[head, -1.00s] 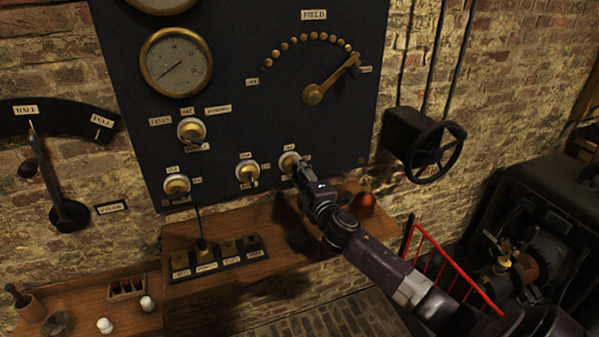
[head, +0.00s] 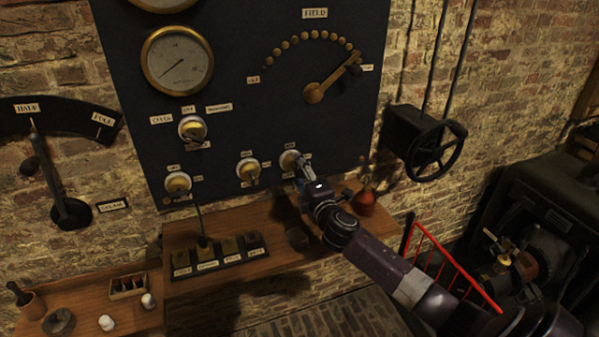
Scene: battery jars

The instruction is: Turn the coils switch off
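Three round brass switches on white bases sit in a row low on the dark panel: the left switch (head: 178,183), the middle switch (head: 248,170) and the right switch (head: 289,159). Their small labels are too blurred to read, so I cannot tell by label which one is the coils switch. My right gripper (head: 301,166) is at the right switch, its fingertips over or against the knob's right side. The fingers partly hide the knob; contact and finger opening are unclear. My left gripper is not in view.
A larger selector knob (head: 192,129) and a gauge (head: 177,61) are above. A wooden shelf (head: 285,265) below carries a row of labelled blocks (head: 229,257) and a red-brown bottle (head: 365,202). A black handwheel (head: 437,151) and red railing (head: 450,262) are at right.

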